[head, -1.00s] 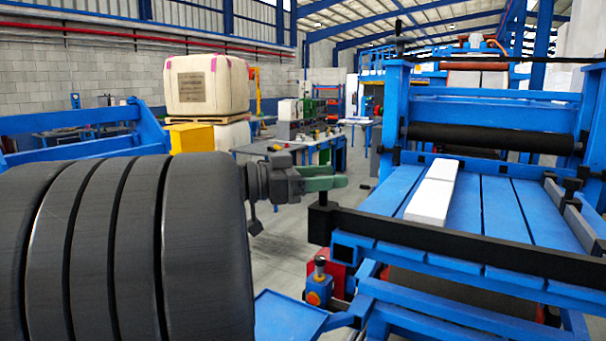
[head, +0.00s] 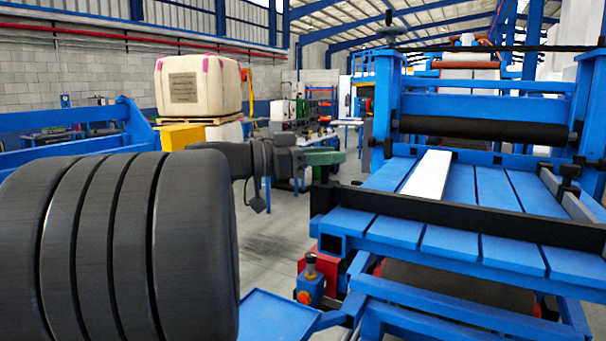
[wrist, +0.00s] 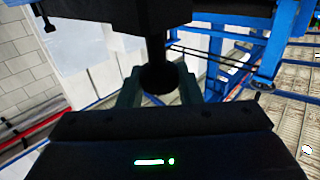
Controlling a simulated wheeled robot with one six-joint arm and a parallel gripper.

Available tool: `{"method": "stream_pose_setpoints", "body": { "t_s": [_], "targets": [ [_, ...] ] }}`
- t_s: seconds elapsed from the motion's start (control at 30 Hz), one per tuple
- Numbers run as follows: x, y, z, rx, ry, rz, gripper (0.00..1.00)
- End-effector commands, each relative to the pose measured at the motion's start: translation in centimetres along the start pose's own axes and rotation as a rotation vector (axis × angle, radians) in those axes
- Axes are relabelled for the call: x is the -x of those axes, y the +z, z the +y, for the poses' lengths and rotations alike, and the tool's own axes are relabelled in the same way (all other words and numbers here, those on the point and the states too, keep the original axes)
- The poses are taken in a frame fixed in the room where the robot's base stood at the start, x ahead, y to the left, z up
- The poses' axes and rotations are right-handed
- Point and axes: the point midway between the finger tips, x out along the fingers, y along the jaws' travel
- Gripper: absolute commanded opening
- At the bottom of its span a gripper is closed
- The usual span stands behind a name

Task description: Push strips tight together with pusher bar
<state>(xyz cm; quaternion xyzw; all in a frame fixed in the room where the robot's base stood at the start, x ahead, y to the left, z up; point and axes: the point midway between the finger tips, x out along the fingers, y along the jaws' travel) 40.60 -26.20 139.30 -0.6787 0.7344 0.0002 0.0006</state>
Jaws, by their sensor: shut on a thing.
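The pusher bar (head: 450,217) is a long black bar lying across the blue slatted table, with slats showing on both sides of it. White strips (head: 427,173) lie lengthwise on the slats, running from the bar toward the black roller. Their near end meets or is hidden behind the bar, and no seam between strips is clear. My gripper (head: 326,156), with green-grey fingers, is at the bar's left end. In the wrist view, my gripper (wrist: 159,90) is closed around a dark round knob (wrist: 158,77) of the bar.
A black roller (head: 484,130) spans the blue machine frame behind the table. Grey rails (head: 572,195) edge the table's right side. A small blue-and-red control box (head: 310,285) stands below left. Open floor (head: 270,240) lies left of the table.

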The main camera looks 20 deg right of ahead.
Motion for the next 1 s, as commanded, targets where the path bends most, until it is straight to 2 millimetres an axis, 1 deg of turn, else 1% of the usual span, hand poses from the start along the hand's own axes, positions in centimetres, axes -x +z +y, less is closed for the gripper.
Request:
{"method": "stream_pose_setpoints", "body": {
  "t_s": [0.03,0.1,0.2,0.53,0.57,0.63,0.67,1.0],
  "targets": [
    [-0.7,0.5,-0.6,-0.001,0.004,-0.001,0.0],
    [-1.4,0.4,-1.3,0.0,0.002,-0.001,0.0],
    [-1.9,0.2,-1.8,0.001,0.001,-0.001,0.0],
    [-2.0,0.1,-2.0,0.003,-0.001,-0.001,0.0],
    [-2.0,0.1,-2.0,0.003,-0.001,-0.001,0.35],
    [-2.0,0.1,-2.0,0.003,-0.001,-0.001,0.49],
    [-2.0,0.1,-2.0,0.003,-0.001,-0.001,0.52],
    [-1.7,0.1,-2.0,0.002,-0.001,-0.001,0.52]
  ]
}}
